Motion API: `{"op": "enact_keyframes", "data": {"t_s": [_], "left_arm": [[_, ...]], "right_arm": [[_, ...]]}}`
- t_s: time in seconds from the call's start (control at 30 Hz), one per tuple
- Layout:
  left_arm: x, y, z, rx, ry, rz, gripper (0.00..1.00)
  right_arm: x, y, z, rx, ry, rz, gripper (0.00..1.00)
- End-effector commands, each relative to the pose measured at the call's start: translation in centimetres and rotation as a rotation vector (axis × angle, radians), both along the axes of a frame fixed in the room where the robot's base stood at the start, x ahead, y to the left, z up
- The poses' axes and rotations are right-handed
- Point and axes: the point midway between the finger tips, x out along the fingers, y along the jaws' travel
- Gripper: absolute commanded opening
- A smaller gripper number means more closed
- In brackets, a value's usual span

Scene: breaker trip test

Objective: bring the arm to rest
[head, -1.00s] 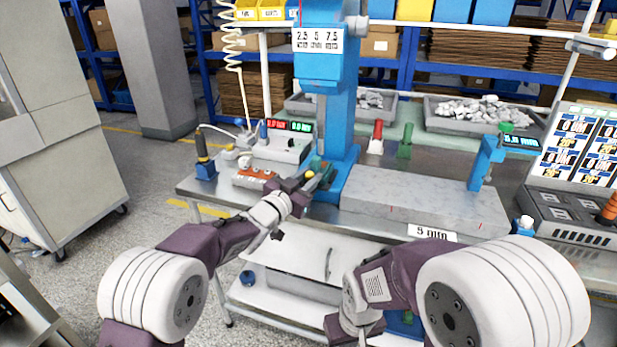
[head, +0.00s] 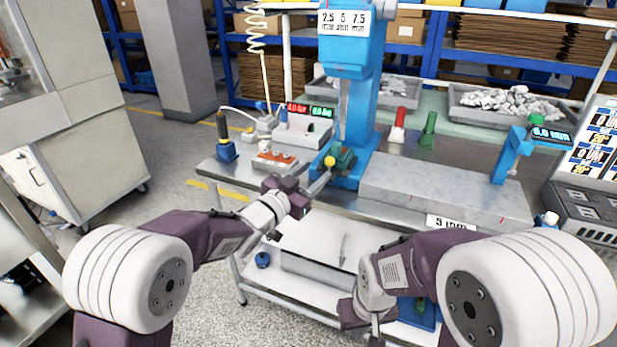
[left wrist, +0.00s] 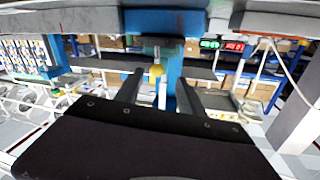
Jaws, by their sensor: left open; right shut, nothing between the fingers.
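My left gripper (head: 296,191) is open and empty in front of the bench's front edge, at the foot of the blue press (head: 361,110). In the left wrist view its two fingers (left wrist: 159,92) stand apart, with the yellow knob (left wrist: 156,70) visible beyond the gap. In the head view the yellow knob (head: 329,161) is just beyond the fingers, beside a dark green block (head: 345,155) at the press. My right gripper (head: 366,312) hangs low in front of the bench, by the lower shelf. Its fingertips are hard to make out.
The bench holds a grey stone block (head: 445,190), a blue gauge stand (head: 508,155), red (head: 398,125) and green (head: 429,130) handles, and an orange-buttoned box (head: 275,160). A white lower shelf (head: 300,300) is below. Floor is free at left.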

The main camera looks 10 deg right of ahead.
Motion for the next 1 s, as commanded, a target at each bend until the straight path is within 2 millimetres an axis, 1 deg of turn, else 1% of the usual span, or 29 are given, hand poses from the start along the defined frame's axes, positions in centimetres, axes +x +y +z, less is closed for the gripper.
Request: {"op": "enact_keyframes", "data": {"t_s": [0.03,0.1,0.23,0.47,0.53,0.57,0.63,0.67,0.7,0.77,0.8,0.83,0.87,0.9,0.97,1.0], "left_arm": [[-0.5,0.7,0.1,0.0,0.0,0.002,0.46],[-1.1,1.2,0.0,0.001,0.001,0.001,0.46],[-1.5,1.6,0.0,0.001,0.0,0.0,0.46],[-1.5,1.6,0.0,0.001,0.0,0.001,0.46],[-1.0,2.5,0.2,-0.001,-0.004,0.018,0.46],[-0.7,3.2,0.9,-0.005,-0.014,0.033,0.46],[0.1,6.6,3.1,-0.018,-0.046,0.096,0.46],[0.3,9.0,3.5,-0.024,-0.038,0.148,0.46],[0.5,12.5,2.8,-0.014,0.015,0.238,0.46],[0.2,17.5,-0.2,0.026,0.145,0.379,0.46],[-0.6,20.4,-2.6,0.056,0.244,0.462,0.46],[-1.5,22.3,-4.4,0.077,0.319,0.52,0.46],[-2.6,24.1,-6.3,0.098,0.397,0.571,0.46],[-4.3,26.1,-8.7,0.124,0.501,0.632,0.46],[-7.3,28.3,-12.1,0.161,0.652,0.7,0.46],[-9.4,29.3,-14.0,0.183,0.748,0.735,0.46]], "right_arm": [[0.0,0.0,0.0,0.0,0.0,0.0,0.0],[0.0,0.0,0.1,0.0,0.0,0.0,0.0],[0.0,0.0,0.1,0.0,0.0,0.0,0.0],[0.0,0.0,0.1,0.0,0.0,0.0,0.0],[0.0,0.0,0.1,0.0,0.0,0.0,0.0],[0.0,0.0,0.1,0.0,0.0,0.0,0.0],[0.0,0.0,0.1,0.0,0.0,0.0,0.0],[0.0,0.0,0.1,0.0,0.0,0.0,0.0],[0.0,0.0,0.0,0.0,0.0,0.0,0.0],[0.0,0.0,0.0,0.0,0.0,0.0,0.0],[0.0,0.0,0.0,0.0,0.0,0.0,0.0],[0.0,0.0,0.0,0.0,0.0,0.0,0.0],[0.0,0.0,0.0,0.0,0.0,0.0,0.0],[0.0,0.0,0.0,0.0,0.0,0.0,0.0],[0.0,0.0,0.1,0.0,0.0,0.0,0.0],[0.0,0.0,0.1,0.0,0.0,0.0,0.0]]}}
